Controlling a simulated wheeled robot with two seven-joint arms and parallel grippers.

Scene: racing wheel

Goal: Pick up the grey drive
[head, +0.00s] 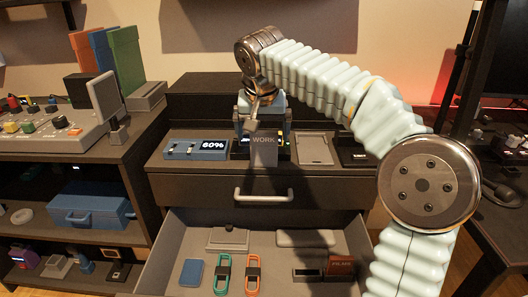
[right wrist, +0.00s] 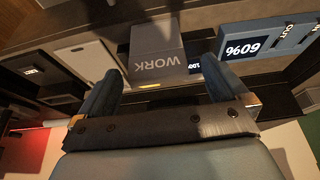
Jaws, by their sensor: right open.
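The grey drive (head: 264,154), marked WORK, is on top of the cabinet and appears to stand in a dark dock with a lit display, mostly hidden behind it. In the right wrist view the drive (right wrist: 158,50) shows its WORK label upside down. My right gripper (head: 264,122) is above the drive, pointing down at it. In the right wrist view its open fingers (right wrist: 160,82) lie to either side of the drive's labelled end, with gaps visible; it does not hold the drive. My left gripper is not in view.
A blue device (head: 196,149) reading 60% stands left of the drive. A light flat drive (head: 314,149) and a black one (head: 357,153) lie to its right. Below, an open drawer (head: 165,250) holds a blue drive, green and orange cased items and a FILMS box.

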